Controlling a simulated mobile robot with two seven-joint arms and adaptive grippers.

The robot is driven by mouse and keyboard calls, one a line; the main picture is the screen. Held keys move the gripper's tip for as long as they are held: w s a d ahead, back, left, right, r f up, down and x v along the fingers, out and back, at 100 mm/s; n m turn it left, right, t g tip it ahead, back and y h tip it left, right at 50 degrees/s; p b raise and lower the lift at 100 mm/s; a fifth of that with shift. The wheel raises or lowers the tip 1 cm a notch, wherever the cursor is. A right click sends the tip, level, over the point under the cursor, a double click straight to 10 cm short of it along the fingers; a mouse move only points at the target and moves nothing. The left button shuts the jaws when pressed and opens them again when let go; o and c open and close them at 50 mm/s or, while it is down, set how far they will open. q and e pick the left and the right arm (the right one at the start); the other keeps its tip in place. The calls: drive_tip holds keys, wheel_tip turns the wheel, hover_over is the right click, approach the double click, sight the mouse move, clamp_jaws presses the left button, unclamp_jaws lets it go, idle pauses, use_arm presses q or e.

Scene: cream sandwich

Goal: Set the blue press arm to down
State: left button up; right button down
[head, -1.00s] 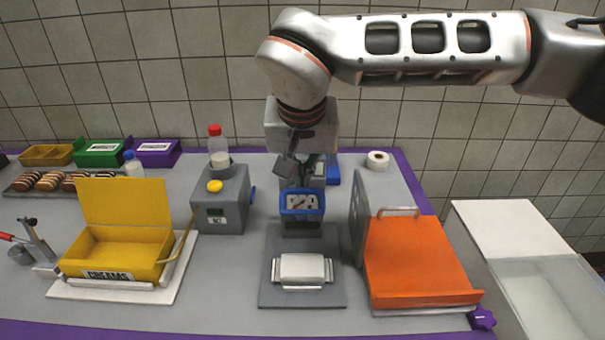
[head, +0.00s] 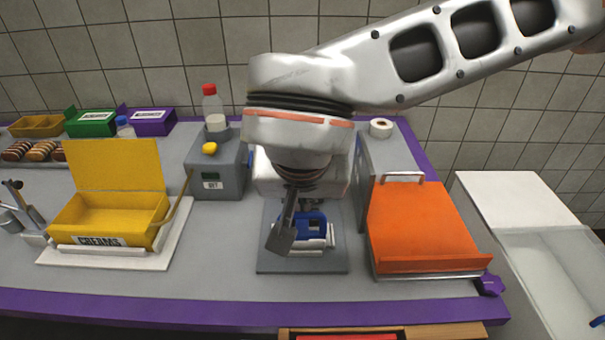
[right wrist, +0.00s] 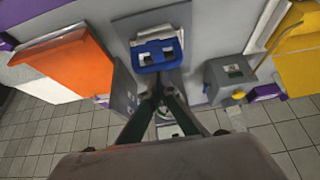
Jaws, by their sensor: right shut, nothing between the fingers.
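In the right wrist view the blue arm (right wrist: 158,55) is a blue frame with two slots, just beyond my fingertips. My right gripper (head: 292,222) is shut and empty, pointing down at the blue arm; it also shows in the right wrist view (right wrist: 158,86). Whether the fingers touch the arm, and whether it is fully down, I cannot tell. My left gripper is not in view.
An orange lid (head: 425,225) with a handle stands close on the right. A grey machine (head: 218,168) with a yellow knob stands on the left, with the yellow creams box (head: 108,215) farther left. The table front (head: 200,285) is clear.

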sight(303, 240)
drive_tip(key=f, duration=0.1)
drive_tip(key=s+f+b, duration=0.1)
drive_tip(key=s+f, duration=0.1)
drive_tip(key=shift+f, duration=0.35)
drive_tip(key=shift+s+f+b, duration=0.4)
drive_tip(key=shift+f+b, duration=0.25)
drive_tip(key=shift+f, duration=0.15)
drive_tip(key=shift+s+f, duration=0.1)
drive_tip(key=shift+f, duration=0.1)
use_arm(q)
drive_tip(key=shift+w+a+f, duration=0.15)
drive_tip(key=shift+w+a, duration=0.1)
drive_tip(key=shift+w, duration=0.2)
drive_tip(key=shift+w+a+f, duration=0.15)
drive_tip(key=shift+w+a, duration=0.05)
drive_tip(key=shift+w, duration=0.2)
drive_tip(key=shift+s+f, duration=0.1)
use_arm(e)
drive_tip(key=shift+s, duration=0.1)
